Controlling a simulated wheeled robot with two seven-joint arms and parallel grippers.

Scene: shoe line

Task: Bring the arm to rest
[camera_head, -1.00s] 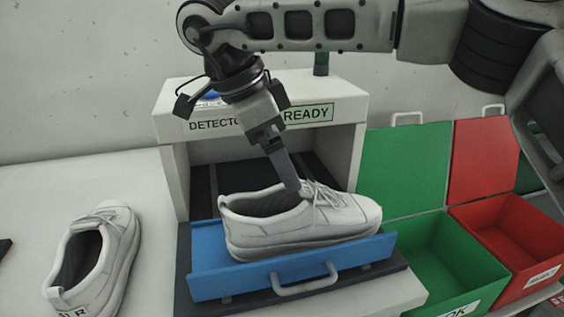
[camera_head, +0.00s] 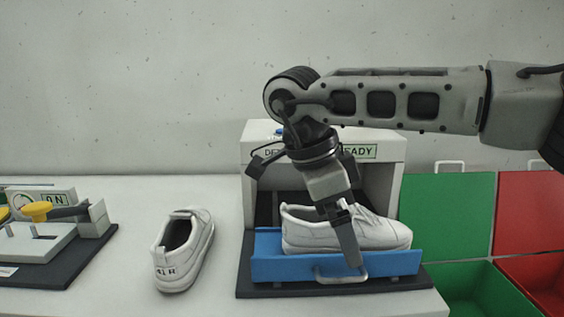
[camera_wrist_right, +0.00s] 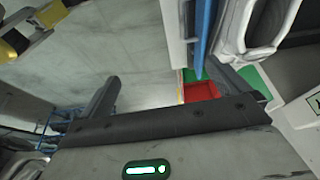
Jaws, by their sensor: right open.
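My right gripper (camera_head: 349,240), on the arm coming in from the right, points down in front of a white shoe (camera_head: 300,232) and the blue tray (camera_head: 290,268). The shoe lies on the tray, toe to the right, at the mouth of the white detector box (camera_head: 383,185). In the wrist view the two fingers stand wide apart (camera_wrist_right: 168,88) with nothing between them. The blue tray edge (camera_wrist_right: 203,40) and a white shoe (camera_wrist_right: 238,25) show beyond the right finger. My left gripper is not in view.
A second white shoe (camera_head: 184,250) stands on the table left of the tray. A fixture with a yellow handle (camera_head: 36,211) is at far left. Green (camera_head: 480,285) and red (camera_head: 535,272) bins are at right. The table between fixture and second shoe is clear.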

